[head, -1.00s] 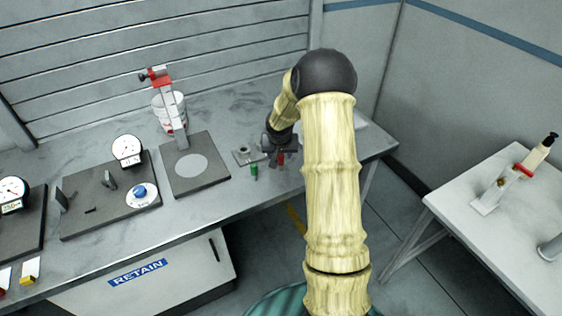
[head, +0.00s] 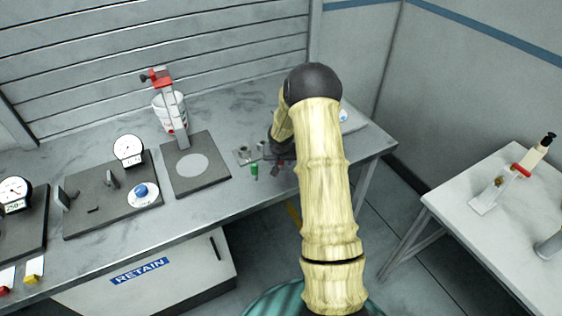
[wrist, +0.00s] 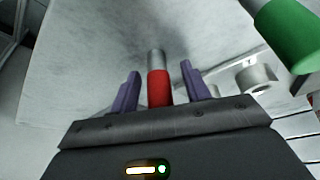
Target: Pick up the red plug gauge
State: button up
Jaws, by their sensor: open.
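The red plug gauge (wrist: 158,88) shows in the wrist view between the two purple fingers of my gripper (wrist: 158,88). It has a red handle and a grey metal tip. The fingers are open, with a gap on each side of the handle. In the head view my gripper (head: 277,160) is low over the right part of the bench, and the red gauge is mostly hidden by my arm there. A green plug gauge (head: 254,171) stands just left of my gripper; it also shows large at the upper right of the wrist view (wrist: 287,35).
A small grey block with rings (head: 243,155) is behind the green gauge. A dark stand (head: 200,178) with a red-topped column is farther left, beside dial gauges (head: 128,150). The bench's front right is clear. A separate table (head: 470,215) stands at the right.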

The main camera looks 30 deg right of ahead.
grip_shut()
dwell(0.3)
notch_tip(320, 180, up, 10)
jog(key=shift+r+b, duration=0.1)
jog(key=shift+b, duration=0.35)
dwell(0.6)
